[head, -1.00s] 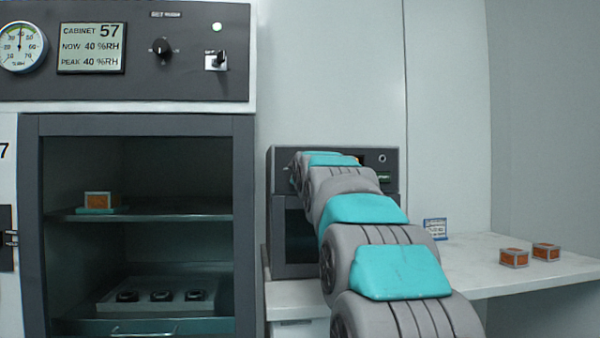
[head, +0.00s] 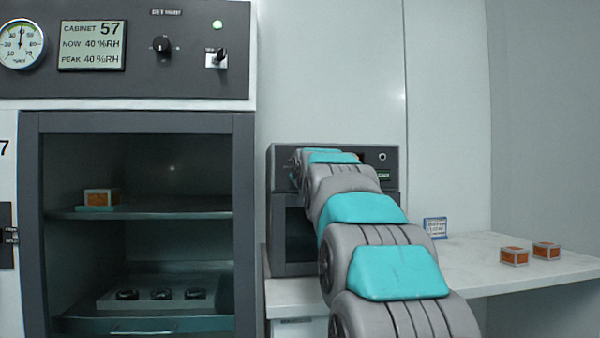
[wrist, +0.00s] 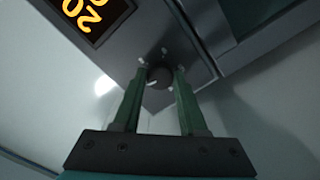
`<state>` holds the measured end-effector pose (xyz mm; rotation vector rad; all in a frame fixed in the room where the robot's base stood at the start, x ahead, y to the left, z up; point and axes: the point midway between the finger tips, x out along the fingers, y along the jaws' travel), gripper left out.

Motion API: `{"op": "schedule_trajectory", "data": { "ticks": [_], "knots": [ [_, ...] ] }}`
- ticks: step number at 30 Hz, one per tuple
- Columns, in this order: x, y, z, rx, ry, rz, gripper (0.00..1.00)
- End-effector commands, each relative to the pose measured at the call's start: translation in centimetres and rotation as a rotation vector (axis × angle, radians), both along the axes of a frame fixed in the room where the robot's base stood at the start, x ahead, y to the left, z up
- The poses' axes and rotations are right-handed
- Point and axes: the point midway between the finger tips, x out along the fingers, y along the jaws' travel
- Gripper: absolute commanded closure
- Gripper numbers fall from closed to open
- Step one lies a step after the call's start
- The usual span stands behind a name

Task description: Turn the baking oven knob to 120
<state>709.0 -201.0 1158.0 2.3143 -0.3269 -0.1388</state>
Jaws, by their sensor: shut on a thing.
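The baking oven (head: 283,157) is the dark unit on the bench behind my arm in the head view. My arm hides most of its front panel, including the knob. In the wrist view the round dark knob (wrist: 158,76) sits on the oven panel with pale marks around it. My gripper (wrist: 161,72) has one finger on each side of the knob and is shut on it. An orange-digit display (wrist: 92,14) shows at the top left of the wrist view, tilted and cut off; the visible digits look like a 2 and a 0.
A humidity cabinet (head: 245,220) stands left, with its own knob (head: 162,47) and a key switch (head: 216,58). The white bench (head: 480,262) right of my arm holds two orange-sided boxes (head: 514,257) and a blue-white box (head: 435,227). Its middle is clear.

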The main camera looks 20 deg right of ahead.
Motion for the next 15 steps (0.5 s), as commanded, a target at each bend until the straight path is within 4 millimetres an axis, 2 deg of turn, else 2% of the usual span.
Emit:
{"op": "schedule_trajectory", "data": {
  "ticks": [15],
  "knots": [
    [0.05, 0.06, -0.29, 0.46, -0.129, 0.0, 1.0]
  ]
}}
